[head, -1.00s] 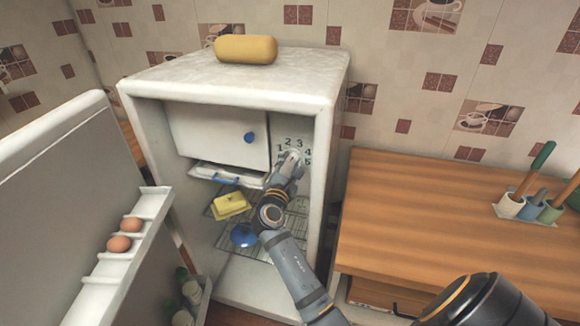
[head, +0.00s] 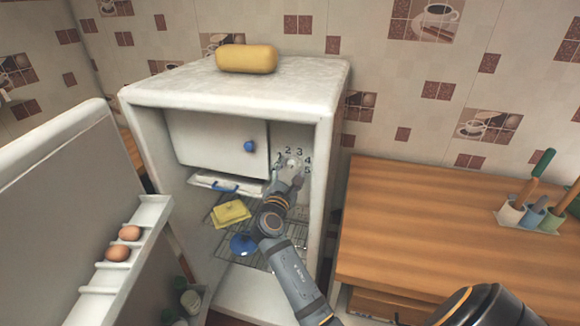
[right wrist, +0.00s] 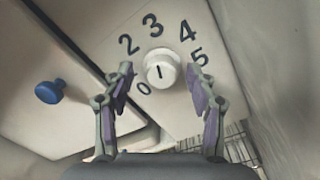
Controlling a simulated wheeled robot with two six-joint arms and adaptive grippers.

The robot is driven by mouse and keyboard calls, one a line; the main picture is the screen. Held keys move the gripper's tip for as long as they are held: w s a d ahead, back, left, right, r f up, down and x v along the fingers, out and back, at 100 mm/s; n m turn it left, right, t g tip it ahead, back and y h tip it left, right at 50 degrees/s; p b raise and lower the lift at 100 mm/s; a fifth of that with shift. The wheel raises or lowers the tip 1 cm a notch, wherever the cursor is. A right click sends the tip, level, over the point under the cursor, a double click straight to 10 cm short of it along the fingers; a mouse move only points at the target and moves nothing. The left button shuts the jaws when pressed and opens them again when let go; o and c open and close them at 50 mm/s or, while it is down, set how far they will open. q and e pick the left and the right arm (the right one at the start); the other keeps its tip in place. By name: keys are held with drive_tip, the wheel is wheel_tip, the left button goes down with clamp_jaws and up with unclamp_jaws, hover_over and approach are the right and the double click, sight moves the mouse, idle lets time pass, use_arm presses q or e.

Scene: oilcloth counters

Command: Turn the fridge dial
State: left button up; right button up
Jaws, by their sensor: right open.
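The fridge dial (right wrist: 160,70) is a small white round knob with a dark mark on its face. The digits 0, 2, 3, 4 and 5 show around it in the right wrist view; a 1 is not clear there. In the head view my right gripper (head: 287,178) hides part of the dial panel. My left gripper is not in view.
The fridge (head: 325,150) stands open, its door (head: 50,190) at left holding eggs (head: 124,244). A freezer flap with a blue knob (head: 250,146) is left of the dial. A yellow container (head: 246,58) lies on top.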

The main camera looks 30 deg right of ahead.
wheel_tip(320, 180, up, 10)
drive_tip(key=shift+f, duration=0.15)
drive_tip(key=shift+f, duration=0.1)
idle(0.5)
